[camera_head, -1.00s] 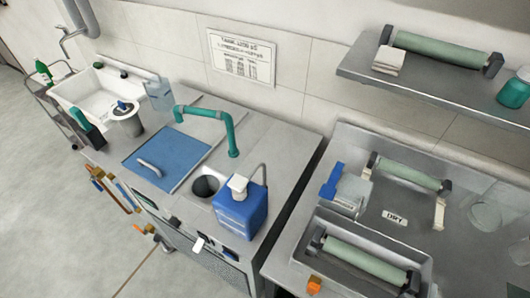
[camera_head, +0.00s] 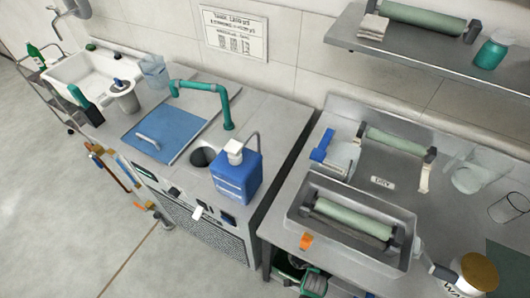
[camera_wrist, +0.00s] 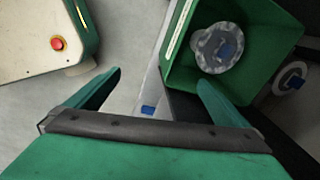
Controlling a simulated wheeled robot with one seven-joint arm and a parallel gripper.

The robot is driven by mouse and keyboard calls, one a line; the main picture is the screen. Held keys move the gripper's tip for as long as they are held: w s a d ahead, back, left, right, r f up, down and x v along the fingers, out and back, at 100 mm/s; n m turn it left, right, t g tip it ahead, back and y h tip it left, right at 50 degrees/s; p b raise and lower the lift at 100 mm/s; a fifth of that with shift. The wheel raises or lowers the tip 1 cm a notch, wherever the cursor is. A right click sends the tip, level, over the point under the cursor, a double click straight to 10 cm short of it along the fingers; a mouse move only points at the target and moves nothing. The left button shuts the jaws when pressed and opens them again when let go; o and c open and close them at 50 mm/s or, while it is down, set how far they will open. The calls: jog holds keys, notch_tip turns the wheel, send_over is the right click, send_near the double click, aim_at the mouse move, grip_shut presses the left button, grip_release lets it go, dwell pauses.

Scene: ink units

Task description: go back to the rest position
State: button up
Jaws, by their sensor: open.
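My gripper (camera_wrist: 158,88) shows in the wrist view with its two green fingers spread apart. Nothing is between the fingertips except the view of the grey floor and a bench edge or leg behind them.
In the head view, a steel bench bears a blue container (camera_head: 237,178) and a blue lid (camera_head: 160,135). The right bench holds a tray (camera_head: 290,212) with a green roller (camera_head: 352,218). Green things (camera_head: 312,284) sit under it. Floor at left (camera_head: 60,220) is clear.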

jog(key=s+a+r+n+t, duration=0.3)
jog(key=a+r+n, duration=0.3)
jog(key=r, duration=0.7)
jog(key=s+a+r+n+t, duration=0.2)
jog(key=a+r+n+t, duration=0.4)
jog(key=r, duration=0.8)
jog(key=s+a+r+n+t, duration=0.3)
jog(key=a+r+n+t, duration=0.2)
jog(key=r+n, duration=0.5)
notch_tip(320, 180, up, 4)
jog(key=shift+s+a+r+y, duration=0.2)
jog(key=shift+s+a+y, duration=0.15)
jog(key=shift+a, duration=0.55)
jog(key=shift+w, duration=0.15)
